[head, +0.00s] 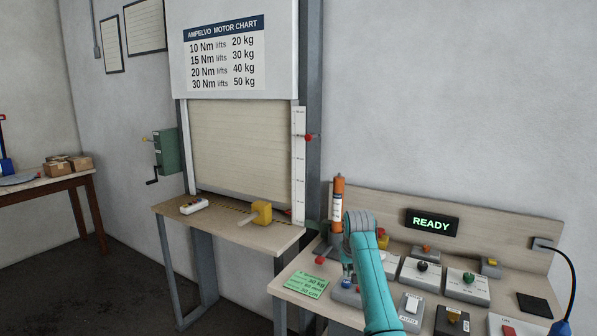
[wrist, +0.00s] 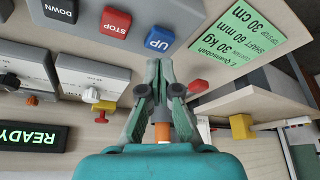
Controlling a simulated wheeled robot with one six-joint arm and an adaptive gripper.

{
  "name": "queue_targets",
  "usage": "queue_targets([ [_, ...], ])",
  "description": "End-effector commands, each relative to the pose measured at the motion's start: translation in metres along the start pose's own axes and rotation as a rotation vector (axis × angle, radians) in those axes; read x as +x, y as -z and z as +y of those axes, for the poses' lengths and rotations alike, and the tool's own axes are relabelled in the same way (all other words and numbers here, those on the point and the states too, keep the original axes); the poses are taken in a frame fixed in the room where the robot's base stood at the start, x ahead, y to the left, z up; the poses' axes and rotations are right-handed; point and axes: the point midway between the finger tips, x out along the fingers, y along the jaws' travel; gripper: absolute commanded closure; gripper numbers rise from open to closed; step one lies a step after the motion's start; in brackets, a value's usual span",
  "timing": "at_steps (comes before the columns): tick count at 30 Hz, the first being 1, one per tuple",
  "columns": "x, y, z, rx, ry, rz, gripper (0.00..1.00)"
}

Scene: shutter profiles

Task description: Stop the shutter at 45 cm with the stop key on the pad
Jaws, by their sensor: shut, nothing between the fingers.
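The slatted cream shutter (head: 245,150) fills the opening, its lower edge close to the bench. A white scale (head: 299,165) with a red pointer (head: 308,137) stands at its right; its figures are too small to read. In the wrist view the grey pad (wrist: 100,10) has a black DOWN key (wrist: 60,10), a red STOP key (wrist: 115,22) and a blue UP key (wrist: 160,33). My gripper (wrist: 158,63) is shut and empty, its tips just short of the UP key in the picture. I cannot tell its height above the pad. In the head view my arm hides most of the pad.
A green card (head: 306,284) reading 30 kg, 60 mm and 30 cm lies beside the pad. An orange tube (head: 338,200) and a red knob (wrist: 197,86) stand close by. Control boxes (head: 466,285) crowd the bench to the right. A display (head: 431,222) reads READY.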

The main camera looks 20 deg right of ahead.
Motion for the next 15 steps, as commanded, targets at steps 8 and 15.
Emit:
queue_targets([
  [8,0.018,-0.008,0.0,0.0,0.0,0.0,1.0],
  [15,0.018,-0.007,0.0,0.0,0.0,0.0,1.0],
])
